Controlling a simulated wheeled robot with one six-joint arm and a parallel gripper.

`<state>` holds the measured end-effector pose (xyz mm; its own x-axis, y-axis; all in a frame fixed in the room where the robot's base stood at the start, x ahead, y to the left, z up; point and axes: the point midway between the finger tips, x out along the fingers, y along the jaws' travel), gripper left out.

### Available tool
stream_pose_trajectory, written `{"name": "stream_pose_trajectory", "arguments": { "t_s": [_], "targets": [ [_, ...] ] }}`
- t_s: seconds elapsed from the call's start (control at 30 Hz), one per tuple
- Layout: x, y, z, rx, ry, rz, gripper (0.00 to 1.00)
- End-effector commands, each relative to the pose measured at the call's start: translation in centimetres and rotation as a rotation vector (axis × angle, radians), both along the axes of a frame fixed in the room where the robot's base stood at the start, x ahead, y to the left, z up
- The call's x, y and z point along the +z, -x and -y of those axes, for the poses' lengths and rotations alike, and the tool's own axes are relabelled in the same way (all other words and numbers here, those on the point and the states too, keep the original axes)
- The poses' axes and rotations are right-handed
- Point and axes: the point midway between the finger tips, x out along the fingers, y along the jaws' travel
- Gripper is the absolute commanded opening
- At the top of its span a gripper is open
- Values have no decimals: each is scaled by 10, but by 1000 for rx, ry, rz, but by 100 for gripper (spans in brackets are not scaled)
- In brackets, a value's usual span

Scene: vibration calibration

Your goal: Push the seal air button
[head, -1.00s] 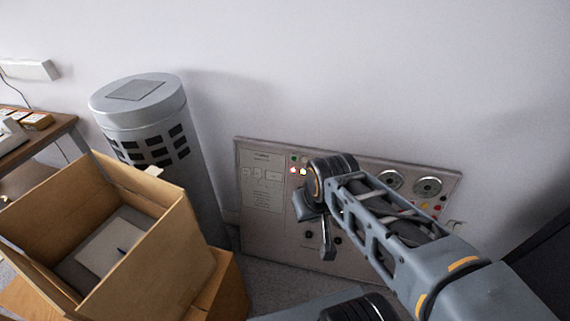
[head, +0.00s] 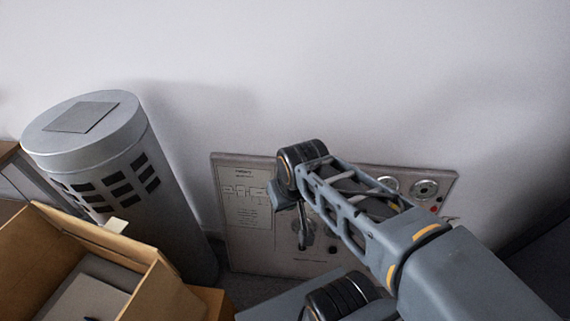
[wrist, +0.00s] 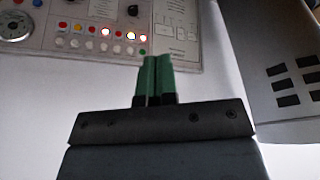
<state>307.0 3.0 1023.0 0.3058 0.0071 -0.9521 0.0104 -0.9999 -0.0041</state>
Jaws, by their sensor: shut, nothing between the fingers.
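The control panel (head: 240,250) leans low against the wall in the head view, partly hidden by my arm. In the wrist view the panel (wrist: 190,12) is at the top, with rows of small buttons (wrist: 91,30) in red, yellow, blue, green and white; some are lit. The labels are too small to read, so I cannot tell which is the seal air button. My gripper's green fingers (wrist: 156,62) are shut together and empty. Their tips appear just below the right end of the button rows; I cannot tell whether they touch the panel.
A grey cylinder (head: 185,225) with dark vents stands left of the panel; a grey vented body (wrist: 275,65) shows at right in the wrist view. An open cardboard box (head: 165,290) is at the lower left. The wall (head: 330,70) above the panel is bare.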

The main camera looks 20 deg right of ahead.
Motion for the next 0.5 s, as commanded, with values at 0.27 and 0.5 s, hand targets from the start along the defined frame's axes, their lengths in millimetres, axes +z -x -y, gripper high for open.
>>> {"name": "stream_pose_trajectory", "arguments": {
  "t_s": [0.27,0.5],
  "targets": [
    [0,0,0,0,0,1,0],
    [-25,-25,18,-83,34,74,0]
  ]
}}
